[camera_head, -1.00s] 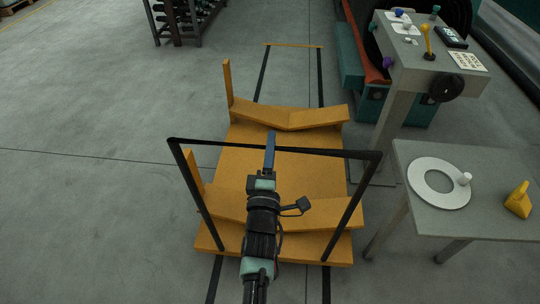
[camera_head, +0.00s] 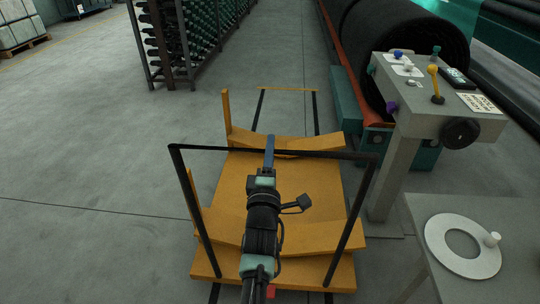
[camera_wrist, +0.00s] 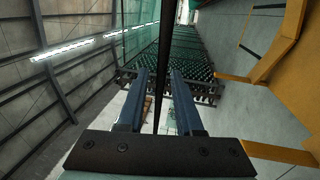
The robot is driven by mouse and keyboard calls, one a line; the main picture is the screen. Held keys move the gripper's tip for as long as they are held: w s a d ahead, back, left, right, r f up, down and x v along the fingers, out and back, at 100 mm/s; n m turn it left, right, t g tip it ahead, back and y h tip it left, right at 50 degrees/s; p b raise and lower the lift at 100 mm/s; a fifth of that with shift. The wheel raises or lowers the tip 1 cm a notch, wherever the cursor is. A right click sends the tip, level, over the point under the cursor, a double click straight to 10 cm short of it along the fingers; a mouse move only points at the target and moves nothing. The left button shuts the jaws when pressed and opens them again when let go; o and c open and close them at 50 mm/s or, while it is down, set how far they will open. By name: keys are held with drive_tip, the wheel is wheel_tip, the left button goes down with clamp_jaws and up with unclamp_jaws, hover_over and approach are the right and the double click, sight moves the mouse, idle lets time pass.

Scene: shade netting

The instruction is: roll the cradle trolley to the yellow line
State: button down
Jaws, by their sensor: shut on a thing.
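The orange cradle trolley (camera_head: 275,185) stands ahead of me, with two V-shaped cradle boards across its deck and an upright post at its far left. Its black push handle (camera_head: 330,154) rises at the near end. My gripper (camera_head: 269,148) is shut on the top bar of this handle. In the wrist view the handle bar (camera_wrist: 162,65) runs between the two blue fingers. The yellow line (camera_head: 289,89) lies on the floor beyond the trolley's far end, between two black floor strips. Bare floor shows between trolley and line.
A grey control console (camera_head: 400,125) and a machine with a black roll (camera_head: 400,45) stand close on the right. A grey table (camera_head: 425,215) with a white ring (camera_head: 440,245) is at near right. A rack (camera_head: 190,45) stands far left. Left floor is clear.

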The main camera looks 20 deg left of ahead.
drive_tip(key=shift+f, duration=0.15)
drive_tip(key=c, duration=0.6)
unclamp_jaws()
drive_tip(key=shift+s, duration=0.1)
drive_tip(key=p+v, duration=0.3)
drive_tip(key=v, duration=0.9)
drive_tip(key=shift+s+d, duration=0.15)
drive_tip(key=shift+s, duration=0.25)
